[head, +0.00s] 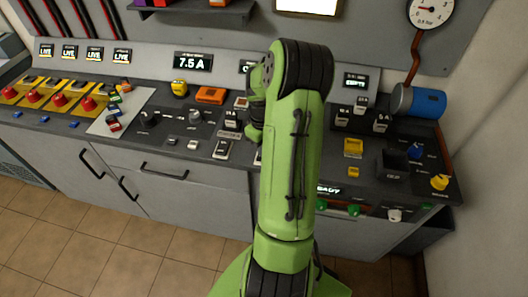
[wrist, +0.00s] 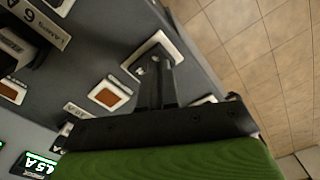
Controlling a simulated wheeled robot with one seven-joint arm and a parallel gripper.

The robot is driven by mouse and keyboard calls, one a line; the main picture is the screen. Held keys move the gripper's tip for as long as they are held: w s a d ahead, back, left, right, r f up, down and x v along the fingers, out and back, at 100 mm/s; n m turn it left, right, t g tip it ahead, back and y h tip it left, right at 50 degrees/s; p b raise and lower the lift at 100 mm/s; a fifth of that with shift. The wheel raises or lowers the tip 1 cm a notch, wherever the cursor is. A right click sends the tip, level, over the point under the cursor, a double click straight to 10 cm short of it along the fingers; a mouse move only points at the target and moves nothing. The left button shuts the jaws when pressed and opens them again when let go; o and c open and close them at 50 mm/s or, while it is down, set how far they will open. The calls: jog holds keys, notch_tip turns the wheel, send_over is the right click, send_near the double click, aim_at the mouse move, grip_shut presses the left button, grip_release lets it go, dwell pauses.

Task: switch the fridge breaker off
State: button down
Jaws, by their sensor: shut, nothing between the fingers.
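My gripper (wrist: 154,70) is shut and empty in the wrist view. Its fingertips are over a white-framed switch plate (wrist: 163,44) near the counter's front edge; I cannot tell whether they touch it. The plate's middle is partly hidden by the fingers. I cannot read a fridge label on any switch, so I cannot tell which is the fridge breaker. In the head view my green arm hides the gripper and the middle of the panel. A white-framed switch (head: 222,150) shows just left of the arm.
A square with an orange-brown face (wrist: 110,95) lies beside the fingers.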

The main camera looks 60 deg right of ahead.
jog(key=shift+f+b, duration=0.75)
jog(key=shift+f, duration=0.2)
dwell(0.4)
notch_tip(320, 180, up, 7)
jog(key=p, duration=0.6)
jog(key=shift+r, duration=0.15)
dwell(0.3)
